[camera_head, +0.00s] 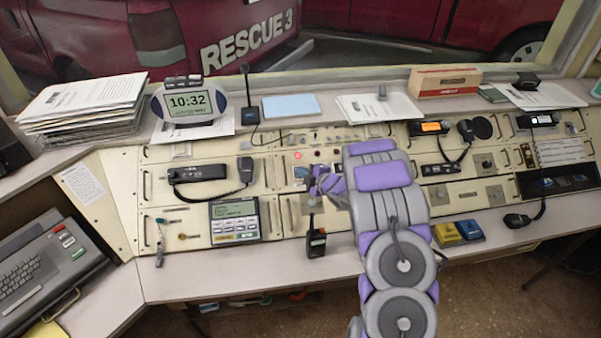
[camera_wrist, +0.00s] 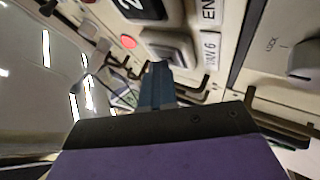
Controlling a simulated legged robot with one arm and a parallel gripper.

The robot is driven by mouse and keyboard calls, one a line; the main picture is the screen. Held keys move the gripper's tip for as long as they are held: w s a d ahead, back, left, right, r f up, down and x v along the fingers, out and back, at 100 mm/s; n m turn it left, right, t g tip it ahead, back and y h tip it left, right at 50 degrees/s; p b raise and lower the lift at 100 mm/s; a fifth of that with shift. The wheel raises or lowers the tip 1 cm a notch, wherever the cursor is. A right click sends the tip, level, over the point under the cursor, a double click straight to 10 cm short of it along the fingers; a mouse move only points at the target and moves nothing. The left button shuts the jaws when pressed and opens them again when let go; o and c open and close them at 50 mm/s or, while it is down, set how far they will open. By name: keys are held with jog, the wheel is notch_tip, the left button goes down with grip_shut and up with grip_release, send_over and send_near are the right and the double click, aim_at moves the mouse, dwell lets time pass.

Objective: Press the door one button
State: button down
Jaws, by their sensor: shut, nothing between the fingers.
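My gripper (camera_head: 324,180) is over the middle of the console panel in the head view. In the wrist view its dark blue fingers (camera_wrist: 160,84) are shut and empty. Their tips are at the lower edge of a grey square button (camera_wrist: 170,46); I cannot tell whether they touch it. A lit red lamp (camera_wrist: 128,41) is beside that button. A dark plate with a white "2" (camera_wrist: 140,8) is above it. I cannot read a door one label in either view, and the gripper hides part of the panel.
A red lamp (camera_head: 297,156) is lit on the panel. A handheld radio (camera_head: 316,243) stands below the gripper. A keypad unit (camera_head: 235,221) and a corded microphone (camera_head: 246,170) are to the left. Metal handles stick out from the panel around the fingers.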

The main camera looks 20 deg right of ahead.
jog(key=shift+s+a+r, duration=0.1)
jog(key=shift+s+r, duration=0.3)
jog(key=shift+r, duration=0.2)
jog(key=shift+r, duration=0.1)
jog(key=shift+s+a+r+p, duration=0.2)
jog(key=shift+s+r, duration=0.25)
jog(key=shift+r, duration=0.25)
jog(key=shift+s+a+r+p, duration=0.1)
jog(key=shift+s+r+p, duration=0.05)
jog(key=shift+s+r, duration=0.4)
jog(key=shift+s+a+r+p, duration=0.1)
jog(key=shift+s+r+p, duration=0.2)
jog(key=shift+r, duration=0.5)
notch_tip(320, 180, up, 8)
jog(key=p, duration=0.4)
jog(key=shift+d, duration=0.1)
